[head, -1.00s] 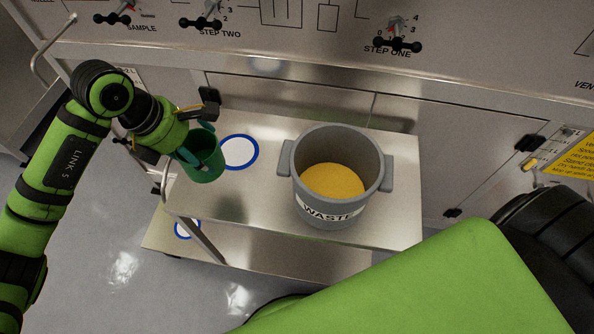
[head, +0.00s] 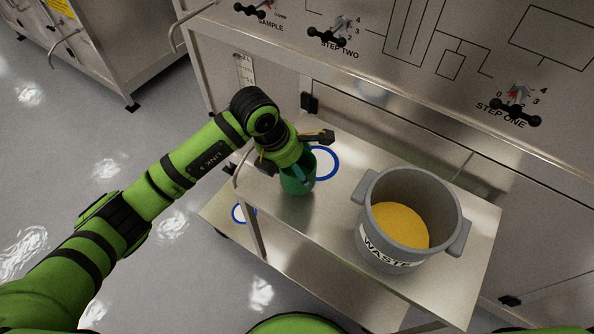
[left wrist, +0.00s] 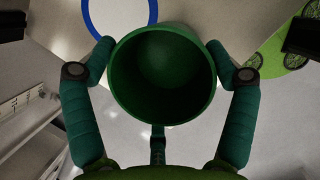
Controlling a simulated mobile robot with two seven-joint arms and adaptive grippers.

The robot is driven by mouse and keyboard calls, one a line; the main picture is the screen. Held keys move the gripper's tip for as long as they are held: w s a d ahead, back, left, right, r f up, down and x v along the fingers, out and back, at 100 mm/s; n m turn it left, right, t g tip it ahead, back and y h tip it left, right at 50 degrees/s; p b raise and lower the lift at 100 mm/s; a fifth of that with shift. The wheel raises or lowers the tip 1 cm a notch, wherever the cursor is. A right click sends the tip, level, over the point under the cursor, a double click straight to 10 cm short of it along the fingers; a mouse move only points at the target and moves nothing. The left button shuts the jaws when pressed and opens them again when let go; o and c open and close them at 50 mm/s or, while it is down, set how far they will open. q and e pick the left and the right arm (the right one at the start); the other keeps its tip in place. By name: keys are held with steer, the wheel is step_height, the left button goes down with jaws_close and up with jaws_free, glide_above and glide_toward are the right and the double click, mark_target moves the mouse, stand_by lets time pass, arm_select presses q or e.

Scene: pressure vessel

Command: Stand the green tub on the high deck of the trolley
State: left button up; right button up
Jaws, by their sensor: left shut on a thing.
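The green tub (head: 297,182) is in my left gripper (head: 312,160), which is shut on it, near the left end of the trolley's high deck (head: 335,215). In the head view the tub overlaps the near left part of a blue ring (head: 334,172) marked on that deck. In the left wrist view I look into the tub's dark, empty-looking mouth (left wrist: 163,75), with a finger on each side; the blue ring (left wrist: 88,22) shows beyond it at the upper left. The tub's base is hidden there, and I cannot tell its height above the deck. My right gripper is out of view.
A grey two-handled WASTE pot (head: 366,232) with yellow contents stands on the right of the high deck. A lower deck (head: 222,212) carries another blue ring (head: 236,214). The steel panel (head: 420,110) with black-handled valves rises behind the trolley.

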arm_select(q)
step_height(320, 180, down, 3)
steer(key=shift+r+p, duration=0.1)
steer(key=shift+p, duration=0.3)
steer(key=shift+f, duration=0.3)
steer(key=o, duration=1.5)
steer(key=shift+f, duration=0.15)
steer(key=shift+b+v, duration=1.55)
steer(key=shift+v, duration=4.55)
